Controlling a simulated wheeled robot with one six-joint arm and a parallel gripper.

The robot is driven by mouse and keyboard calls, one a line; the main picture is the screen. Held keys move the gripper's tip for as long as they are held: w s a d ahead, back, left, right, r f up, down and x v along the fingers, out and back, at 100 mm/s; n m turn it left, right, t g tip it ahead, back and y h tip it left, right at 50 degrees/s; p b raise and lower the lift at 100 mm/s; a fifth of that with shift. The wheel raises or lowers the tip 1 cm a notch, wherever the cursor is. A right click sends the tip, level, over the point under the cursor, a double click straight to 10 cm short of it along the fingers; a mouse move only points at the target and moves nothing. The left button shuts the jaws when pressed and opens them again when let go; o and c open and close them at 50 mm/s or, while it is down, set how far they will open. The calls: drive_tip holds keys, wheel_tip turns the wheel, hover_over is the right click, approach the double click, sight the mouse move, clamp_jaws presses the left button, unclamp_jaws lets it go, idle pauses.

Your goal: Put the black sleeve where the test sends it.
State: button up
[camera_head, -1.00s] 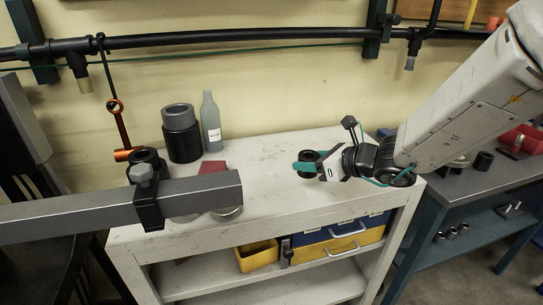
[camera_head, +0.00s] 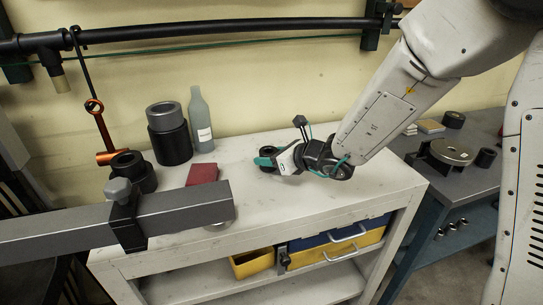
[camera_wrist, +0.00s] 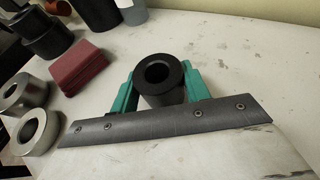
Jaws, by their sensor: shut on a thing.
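The black sleeve (camera_wrist: 158,80) is a short, thick-walled black cylinder with a round bore, seen from above in the wrist view. The green fingers of my gripper (camera_wrist: 160,90) are on either side of it, and the gripper is shut on it. In the head view the sleeve (camera_head: 269,152) is in my gripper (camera_head: 266,160) above the white bench top (camera_head: 330,200). Its bore faces up and it looks roughly upright. I cannot tell whether its lower end touches the bench.
A dark red block (camera_head: 203,174) and metal rings (camera_wrist: 38,132) lie left of my gripper. Behind stand a grey bottle (camera_head: 201,125) and a black cylinder (camera_head: 170,145). A grey beam (camera_head: 60,232) crosses the front left. A darker bench (camera_head: 470,185) at right holds a round-plated fixture (camera_head: 451,152) and black sleeves (camera_head: 486,158).

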drive_tip(key=shift+f, duration=0.1)
drive_tip(key=shift+f, duration=0.1)
drive_tip(key=o, duration=1.4)
drive_tip(key=shift+s+d+r, duration=0.2)
drive_tip(key=shift+d+r, duration=0.05)
drive_tip(key=v, duration=1.1)
drive_tip(key=shift+s+d, duration=0.2)
